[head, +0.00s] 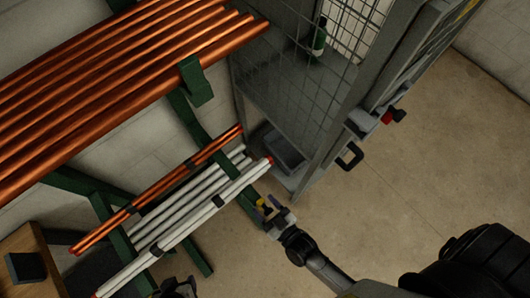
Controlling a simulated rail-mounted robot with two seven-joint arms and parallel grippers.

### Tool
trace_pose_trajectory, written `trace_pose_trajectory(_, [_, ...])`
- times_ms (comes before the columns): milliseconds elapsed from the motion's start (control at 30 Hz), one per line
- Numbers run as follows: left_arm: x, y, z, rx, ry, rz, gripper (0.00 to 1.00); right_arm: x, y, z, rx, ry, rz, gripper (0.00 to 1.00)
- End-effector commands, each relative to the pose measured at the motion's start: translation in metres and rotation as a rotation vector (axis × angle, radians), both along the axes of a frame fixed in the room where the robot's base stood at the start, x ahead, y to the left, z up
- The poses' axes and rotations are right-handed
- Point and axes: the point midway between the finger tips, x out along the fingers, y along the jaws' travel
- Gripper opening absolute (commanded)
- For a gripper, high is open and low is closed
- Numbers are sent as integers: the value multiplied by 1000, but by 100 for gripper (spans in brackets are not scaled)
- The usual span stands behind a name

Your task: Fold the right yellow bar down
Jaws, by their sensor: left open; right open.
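A small yellow piece (264,207), which looks like the yellow bar, shows at the outer end of the green rack arm (243,192). My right gripper (268,202) comes in from the lower right and is open, with its fingertips on either side of the yellow piece. I cannot tell whether they touch it. The gripper partly hides the bar, so its full length and tilt are unclear. My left gripper (179,284) is a dark shape at the bottom edge, open and partly cut off, near the white pipes. No second yellow bar is clear there.
Copper pipes (110,85) fill the upper rack level. White pipes (205,205) with red ends lie lower, close to both grippers. A grey mesh cage (300,100) with a black handle (350,156) stands behind. Bare floor (420,170) is free at the right.

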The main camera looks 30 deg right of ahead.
Motion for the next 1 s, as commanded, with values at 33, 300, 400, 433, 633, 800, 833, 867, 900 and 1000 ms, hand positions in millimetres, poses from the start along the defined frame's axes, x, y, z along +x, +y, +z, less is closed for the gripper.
trace_pose_trajectory(33, [0,-1,0,-2,0,1,56,1,0,0,0,0,0,56])
trace_pose_trajectory(300, [0,-2,0,-8,0,5,56,1,0,0,0,0,0,56])
trace_pose_trajectory(400, [0,-2,0,-8,0,5,56,1,0,0,0,0,0,46])
trace_pose_trajectory(433, [0,-2,0,-8,0,5,56,1,0,0,0,0,0,43])
trace_pose_trajectory(633, [0,-1,0,-2,0,1,56,1,0,0,0,0,0,24])
trace_pose_trajectory(800, [0,1,0,4,0,-3,56,1,0,0,0,0,0,8])
trace_pose_trajectory(833, [0,1,0,4,1,-3,56,1,0,0,0,0,0,5])
trace_pose_trajectory(867, [0,2,0,6,1,-3,56,1,0,0,0,0,0,2])
trace_pose_trajectory(900, [0,2,0,6,1,-4,56,1,0,0,0,0,0,0])
trace_pose_trajectory(1000, [0,2,-1,6,1,-4,56,1,0,0,0,0,0,0])
